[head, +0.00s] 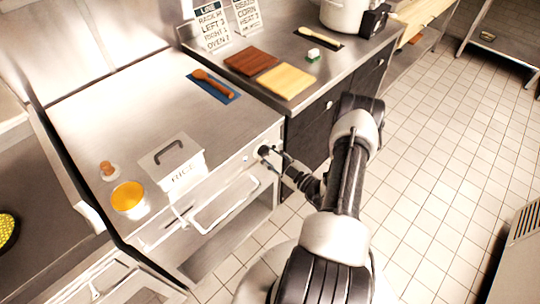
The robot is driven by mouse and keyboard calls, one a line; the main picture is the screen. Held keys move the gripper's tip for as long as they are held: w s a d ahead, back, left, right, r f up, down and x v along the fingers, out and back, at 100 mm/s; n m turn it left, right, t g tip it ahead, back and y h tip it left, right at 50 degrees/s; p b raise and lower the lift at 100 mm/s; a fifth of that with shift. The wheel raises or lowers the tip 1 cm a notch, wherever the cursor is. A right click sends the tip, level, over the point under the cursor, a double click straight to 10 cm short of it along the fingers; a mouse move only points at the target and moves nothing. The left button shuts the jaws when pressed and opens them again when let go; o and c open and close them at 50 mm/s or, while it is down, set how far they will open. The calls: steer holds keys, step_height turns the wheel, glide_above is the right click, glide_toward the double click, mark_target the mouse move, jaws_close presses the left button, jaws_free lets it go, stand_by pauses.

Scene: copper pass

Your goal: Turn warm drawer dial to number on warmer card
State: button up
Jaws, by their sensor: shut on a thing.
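My gripper (270,154) is at the front face of the steel unit, at its right end. It is shut on a small dark dial (263,150); the fingers partly hide it, so its number and pointer cannot be read. The drawer with a long bar handle (226,208) is in the same unit, left of and below the dial. Two white cards stand at the back. The left card (211,27) has several lines of text about rack and oven. The right card (246,15) seems to read beans, corn and heat; its number is too small to be sure of.
On the steel top are a lidded box marked RICE (183,180), an orange-topped tub (129,198), a small shaker (108,170) and a wooden spoon on a blue mat (228,95). Brown (252,61) and yellow (285,81) boards lie on the back counter.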

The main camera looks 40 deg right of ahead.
stand_by(0.3)
steer(key=o, duration=1.1)
steer(key=shift+c, duration=0.2)
steer(key=s, duration=1.2)
steer(key=shift+d, duration=0.45)
steer(key=shift+w+r, duration=0.1)
